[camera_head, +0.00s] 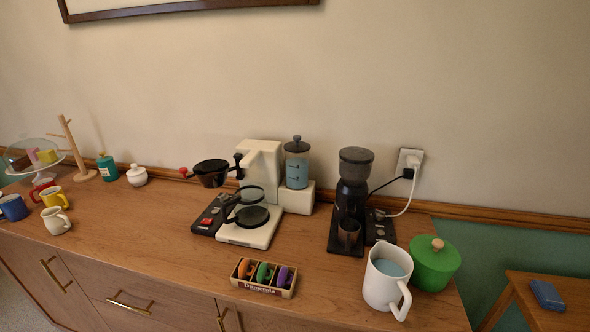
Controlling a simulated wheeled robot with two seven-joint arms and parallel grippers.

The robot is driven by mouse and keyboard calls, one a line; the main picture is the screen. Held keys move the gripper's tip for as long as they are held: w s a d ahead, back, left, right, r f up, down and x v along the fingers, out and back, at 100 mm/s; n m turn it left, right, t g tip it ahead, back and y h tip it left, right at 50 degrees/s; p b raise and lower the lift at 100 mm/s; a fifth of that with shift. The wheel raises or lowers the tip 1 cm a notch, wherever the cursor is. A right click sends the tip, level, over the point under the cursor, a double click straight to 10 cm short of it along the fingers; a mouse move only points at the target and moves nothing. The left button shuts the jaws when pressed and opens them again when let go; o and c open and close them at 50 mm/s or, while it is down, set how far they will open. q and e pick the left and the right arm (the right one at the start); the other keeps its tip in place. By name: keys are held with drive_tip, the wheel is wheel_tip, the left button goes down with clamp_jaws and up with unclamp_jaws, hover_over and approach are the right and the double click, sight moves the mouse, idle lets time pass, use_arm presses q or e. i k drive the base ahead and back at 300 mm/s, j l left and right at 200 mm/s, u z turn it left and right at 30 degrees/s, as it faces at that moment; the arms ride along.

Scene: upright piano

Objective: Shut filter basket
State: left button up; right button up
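A white coffee maker (262,160) stands near the middle of the counter against the wall. Its black filter basket (211,178) is swung out to the left of the white body, so it is open. A black hinge piece (239,166) lies between the basket and the body. A small red knob (184,171) sticks out at the basket's far left. The inside of the basket looks dark; I cannot tell what it holds. Neither of my grippers is in view.
A blue water tank (297,166) stands at the machine's right. A black grinder (352,190), white pitcher (385,278) and green pot (434,266) are further right. A capsule box (264,287) is in front. Mugs (54,197) stand left.

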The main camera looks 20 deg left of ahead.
sight(211, 172)
drive_tip(key=u, duration=1.4)
